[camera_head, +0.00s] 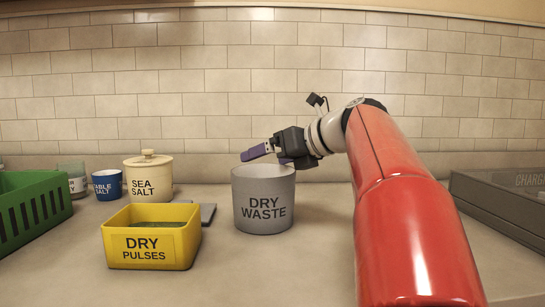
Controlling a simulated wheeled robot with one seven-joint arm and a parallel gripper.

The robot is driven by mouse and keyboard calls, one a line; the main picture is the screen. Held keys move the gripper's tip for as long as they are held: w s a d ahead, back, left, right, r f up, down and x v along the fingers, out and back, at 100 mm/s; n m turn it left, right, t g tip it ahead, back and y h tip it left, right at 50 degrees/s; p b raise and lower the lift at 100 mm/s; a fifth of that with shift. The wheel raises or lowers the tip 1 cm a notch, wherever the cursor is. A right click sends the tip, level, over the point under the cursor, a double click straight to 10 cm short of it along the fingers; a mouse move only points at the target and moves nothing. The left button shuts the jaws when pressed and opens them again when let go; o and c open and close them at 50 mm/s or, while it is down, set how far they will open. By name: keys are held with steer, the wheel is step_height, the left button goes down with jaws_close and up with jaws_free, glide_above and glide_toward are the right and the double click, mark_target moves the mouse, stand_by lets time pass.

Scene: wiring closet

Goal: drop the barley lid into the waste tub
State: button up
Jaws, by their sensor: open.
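The waste tub (263,213) is a grey round tub lettered DRY WASTE, upright on the counter near the middle. My gripper (264,156), with purple fingers, is just above the tub's rim, pointing left. It is open, and I see nothing between the fingers. I cannot make out a lid marked as barley. A glass jar (72,178) at the far left has a label ending in Y, the rest hidden; I cannot tell whether it is the barley jar. The inside of the tub is mostly hidden.
A yellow DRY PULSES tub (152,246) stands in front left, with a flat grey thing (208,213) behind it. A lidded SEA SALT crock (150,178), a blue salt cup (107,185) and a green crate (30,212) stand left. A dark grey box (500,205) is right.

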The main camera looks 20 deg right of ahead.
stand_by(0.3)
step_height(320, 180, up, 7)
steer(key=p, duration=0.1)
stand_by(0.4)
